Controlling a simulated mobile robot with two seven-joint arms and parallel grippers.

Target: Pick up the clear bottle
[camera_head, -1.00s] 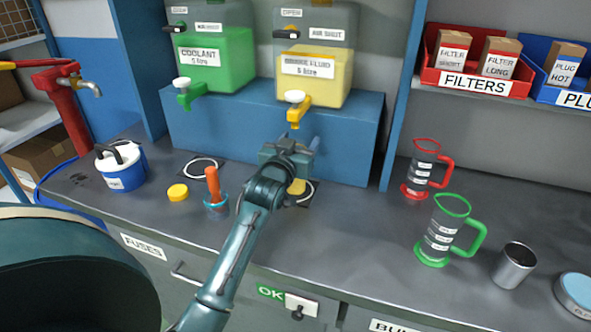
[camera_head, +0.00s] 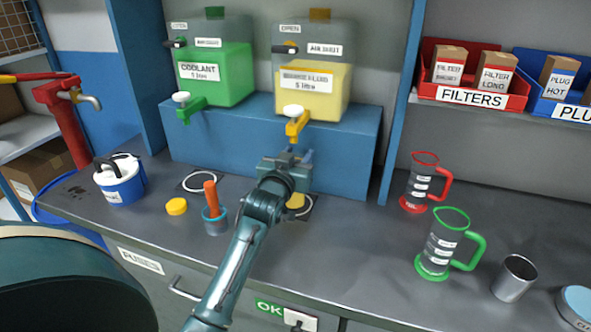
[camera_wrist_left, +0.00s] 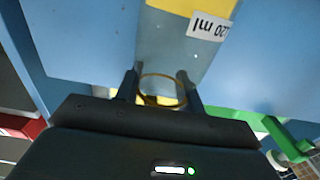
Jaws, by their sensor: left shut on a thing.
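My left gripper (camera_head: 298,157) is shut on a clear bottle below the yellow tap, above the bench. In the left wrist view, the clear bottle (camera_wrist_left: 172,55) is between the two fingers (camera_wrist_left: 160,88), close to its yellow rim. Its label, partly legible and upside down, seems to read 120 ml, with yellow beyond it. In the head view the gripper hides most of the bottle; a yellow part (camera_head: 296,201) shows below, over a dark mat. I cannot tell whether it touches the mat. My right gripper is out of view.
The yellow fluid tank (camera_head: 315,75) and green coolant tank (camera_head: 214,70) stand on a blue riser (camera_head: 345,150). An orange-handled tool stands in a blue cup (camera_head: 215,222) left of my arm. Red (camera_head: 420,182) and green (camera_head: 440,245) jugs stand right. The bench between is clear.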

